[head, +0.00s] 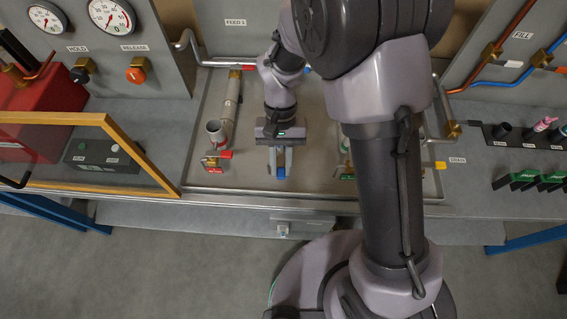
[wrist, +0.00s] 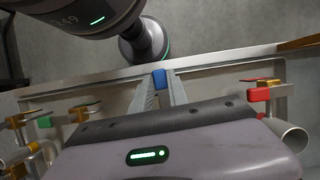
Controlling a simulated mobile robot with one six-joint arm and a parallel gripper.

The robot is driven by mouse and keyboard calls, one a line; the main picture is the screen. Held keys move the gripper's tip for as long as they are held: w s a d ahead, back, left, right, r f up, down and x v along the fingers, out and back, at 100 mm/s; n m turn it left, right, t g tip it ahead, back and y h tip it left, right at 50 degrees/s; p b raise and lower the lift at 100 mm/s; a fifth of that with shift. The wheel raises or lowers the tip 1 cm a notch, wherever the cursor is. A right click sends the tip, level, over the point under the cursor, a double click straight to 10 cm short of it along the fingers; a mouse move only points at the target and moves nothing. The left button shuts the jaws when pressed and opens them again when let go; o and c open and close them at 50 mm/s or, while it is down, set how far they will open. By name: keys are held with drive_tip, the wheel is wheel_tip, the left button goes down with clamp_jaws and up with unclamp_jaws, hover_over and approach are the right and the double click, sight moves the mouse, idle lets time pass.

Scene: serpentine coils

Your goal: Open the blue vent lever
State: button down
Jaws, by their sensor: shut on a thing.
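The blue vent lever (head: 281,173) shows as a small blue tip at the front of the grey tray, in the middle of the head view. In the wrist view the blue tip (wrist: 159,79) sits between the ends of my two fingers. My gripper (head: 280,168) points toward the tray's front edge and is shut on the blue lever; it also shows in the wrist view (wrist: 159,92). The rest of the lever and its valve body are hidden by my gripper, so I cannot tell the lever's angle.
A red-handled valve (head: 217,155) and an upright grey pipe (head: 229,105) stand left of my gripper. A yellow handle (head: 437,165) is at right. The tray's raised rim (head: 230,190) runs along the front. A yellow-framed panel (head: 150,160) stands at left.

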drive_tip(key=shift+a+m, duration=0.15)
drive_tip(key=shift+m, duration=0.25)
drive_tip(key=c, duration=1.3)
unclamp_jaws()
drive_tip(key=shift+r, duration=0.1)
drive_tip(key=p+v, duration=0.4)
drive_tip(key=v, duration=1.3)
drive_tip(key=shift+w+d+r, duration=0.1)
drive_tip(key=shift+w+d, duration=0.05)
drive_tip(key=shift+d, duration=0.05)
